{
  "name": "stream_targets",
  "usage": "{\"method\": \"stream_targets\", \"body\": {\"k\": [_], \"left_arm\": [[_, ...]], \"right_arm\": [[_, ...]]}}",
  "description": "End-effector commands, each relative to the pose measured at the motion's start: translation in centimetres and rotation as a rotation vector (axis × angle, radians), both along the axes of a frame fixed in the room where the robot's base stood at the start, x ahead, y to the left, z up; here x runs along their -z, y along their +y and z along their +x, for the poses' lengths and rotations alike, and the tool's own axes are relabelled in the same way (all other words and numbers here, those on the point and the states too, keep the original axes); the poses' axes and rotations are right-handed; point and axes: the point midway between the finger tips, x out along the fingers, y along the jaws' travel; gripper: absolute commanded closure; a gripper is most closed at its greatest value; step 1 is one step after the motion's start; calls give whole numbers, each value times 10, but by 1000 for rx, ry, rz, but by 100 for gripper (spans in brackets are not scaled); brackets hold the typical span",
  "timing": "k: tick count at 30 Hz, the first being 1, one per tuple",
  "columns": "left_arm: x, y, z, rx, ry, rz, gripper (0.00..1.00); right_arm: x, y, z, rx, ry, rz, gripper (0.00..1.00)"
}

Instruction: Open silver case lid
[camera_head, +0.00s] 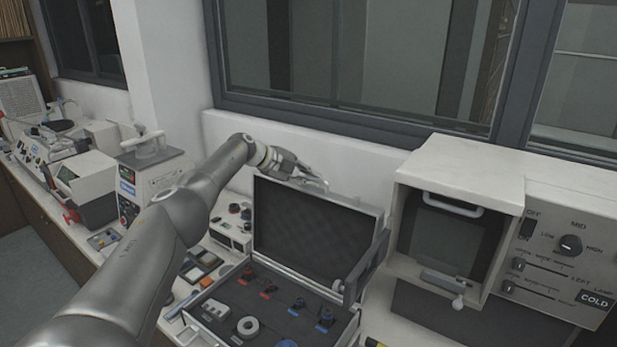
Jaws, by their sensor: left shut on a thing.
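The silver case stands on the counter, its base (212,336) low in the picture. Its lid (310,230) is up, tilted back near the white wall, with the dark padded inside facing me. My left gripper (318,184) is at the lid's top edge and is shut on the lid; its fingertips are small in the picture. The base has a dark foam insert with several small red, blue and pale parts, among them a pale ring (248,327). The front of the case is cut off by the picture's lower edge. My right gripper is not in view.
A white machine with a dark opening (450,232) and a control panel (567,262) stands close on the right. Small instruments and trays (200,266) lie left of the case, partly behind my left arm. A window (380,60) is behind.

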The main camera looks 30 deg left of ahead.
Motion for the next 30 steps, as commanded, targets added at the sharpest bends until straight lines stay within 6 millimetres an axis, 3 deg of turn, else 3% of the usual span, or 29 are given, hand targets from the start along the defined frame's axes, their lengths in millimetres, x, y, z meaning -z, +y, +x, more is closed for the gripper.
{"method": "stream_targets", "body": {"k": [1,2,6,20,30], "left_arm": [[-8,0,2,-4,-15,-11,100],[-8,0,2,-4,-15,-11,86],[-7,0,2,-3,-12,-8,68],[-5,2,-2,-1,-5,-2,67],[-20,14,-23,-1,-7,0,67]], "right_arm": [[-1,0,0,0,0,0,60],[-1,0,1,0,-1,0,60],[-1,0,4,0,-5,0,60],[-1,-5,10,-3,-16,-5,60],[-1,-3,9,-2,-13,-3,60]]}}
